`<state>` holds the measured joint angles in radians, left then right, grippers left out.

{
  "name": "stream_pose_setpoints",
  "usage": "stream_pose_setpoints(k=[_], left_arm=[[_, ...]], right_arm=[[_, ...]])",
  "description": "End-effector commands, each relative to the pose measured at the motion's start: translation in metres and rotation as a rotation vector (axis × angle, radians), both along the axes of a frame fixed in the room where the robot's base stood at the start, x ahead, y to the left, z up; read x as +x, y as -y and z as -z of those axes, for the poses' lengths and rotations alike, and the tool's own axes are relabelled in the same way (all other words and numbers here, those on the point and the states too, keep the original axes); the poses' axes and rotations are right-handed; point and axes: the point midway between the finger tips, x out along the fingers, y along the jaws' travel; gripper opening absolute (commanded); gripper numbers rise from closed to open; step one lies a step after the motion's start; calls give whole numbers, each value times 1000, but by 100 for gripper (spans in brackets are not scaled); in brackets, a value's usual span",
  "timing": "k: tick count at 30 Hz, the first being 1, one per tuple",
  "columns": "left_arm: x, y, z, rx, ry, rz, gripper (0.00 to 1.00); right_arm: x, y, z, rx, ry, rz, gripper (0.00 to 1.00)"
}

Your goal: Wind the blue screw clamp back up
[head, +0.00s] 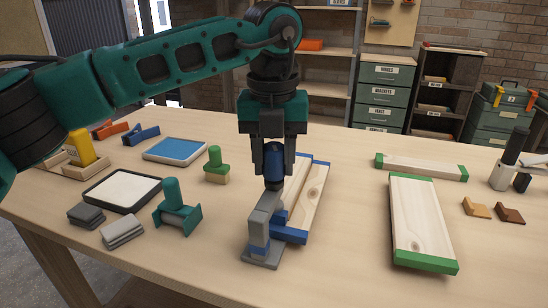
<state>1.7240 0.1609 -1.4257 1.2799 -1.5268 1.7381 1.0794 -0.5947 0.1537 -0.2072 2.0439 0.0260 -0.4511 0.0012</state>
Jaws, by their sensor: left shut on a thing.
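The blue screw clamp stands near the middle of the table, with a grey frame (264,216) and a flat grey foot. Its blue screw handle (273,160) points upward. My left gripper (273,165) comes down from above and is shut on this handle, with one dark finger on each side. The clamp stands at the near end of a pale wooden piece with blue ends (313,196). The fingers and frame partly hide the screw's lower end, so I cannot tell whether it touches anything below. My right gripper is not in view.
Right of the clamp lies a green-ended board (420,218), with a green-ended strip (420,167) behind it. Left are a teal tool (176,210), a green-handled stamp-like block (215,165), a dark-rimmed tray (122,190) and a blue pad (175,149). The table front is clear.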

Motion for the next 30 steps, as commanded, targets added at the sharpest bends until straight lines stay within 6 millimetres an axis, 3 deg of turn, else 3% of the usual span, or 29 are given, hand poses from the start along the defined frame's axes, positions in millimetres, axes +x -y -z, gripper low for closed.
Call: stream_pose_setpoints(k=[9,10,17,26,30], left_arm=[[-2,1,2,2,-5,4,9],[-2,1,2,2,-5,4,41],[-1,1,1,0,-3,3,63],[0,1,-2,-1,0,2,65],[-1,1,-19,-3,3,1,65]], right_arm=[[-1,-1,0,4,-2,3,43],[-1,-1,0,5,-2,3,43],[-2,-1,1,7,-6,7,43],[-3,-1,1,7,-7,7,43],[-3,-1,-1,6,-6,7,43]])
